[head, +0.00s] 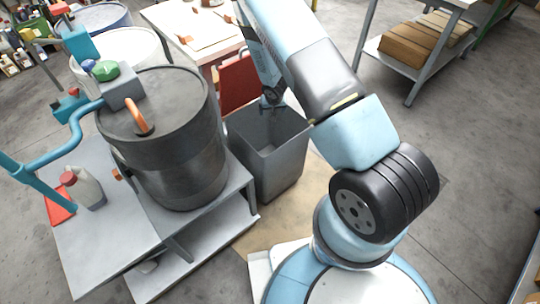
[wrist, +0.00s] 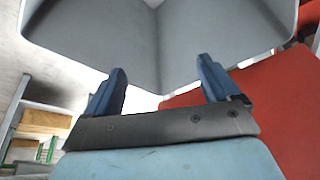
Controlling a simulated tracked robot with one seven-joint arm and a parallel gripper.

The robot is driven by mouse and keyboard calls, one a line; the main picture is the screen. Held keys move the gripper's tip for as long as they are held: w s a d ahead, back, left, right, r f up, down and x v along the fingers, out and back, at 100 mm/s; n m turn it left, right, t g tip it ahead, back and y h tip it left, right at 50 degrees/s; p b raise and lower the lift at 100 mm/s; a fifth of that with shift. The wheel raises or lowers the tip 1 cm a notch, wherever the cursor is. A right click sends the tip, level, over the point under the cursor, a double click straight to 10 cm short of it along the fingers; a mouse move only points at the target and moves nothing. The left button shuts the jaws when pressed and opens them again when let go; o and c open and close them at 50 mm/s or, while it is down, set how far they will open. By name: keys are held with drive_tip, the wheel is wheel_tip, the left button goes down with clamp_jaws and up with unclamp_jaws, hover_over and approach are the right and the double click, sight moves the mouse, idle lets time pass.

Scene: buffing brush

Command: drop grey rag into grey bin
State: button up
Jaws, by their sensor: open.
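The grey bin (head: 277,170) stands on the floor beside the low grey table, in the middle of the head view. It is open at the top, and its inner walls (wrist: 90,35) fill the top of the wrist view. My gripper (head: 270,103) is at the bin's mouth in the head view, partly hidden by my arm. In the wrist view my gripper (wrist: 161,68) is open, with its two blue fingers apart and nothing between them. I see no grey rag in either view; the bottom of the bin is hidden.
A large dark drum (head: 170,140) stands on the grey table (head: 100,240) left of the bin. A red panel (head: 238,84) is close behind the bin. A shelf with boxes (head: 412,48) is at the upper right.

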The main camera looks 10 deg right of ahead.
drive_tip(key=v, duration=1.3)
drive_tip(key=shift+s+r, duration=0.15)
drive_tip(key=shift+r, duration=0.1)
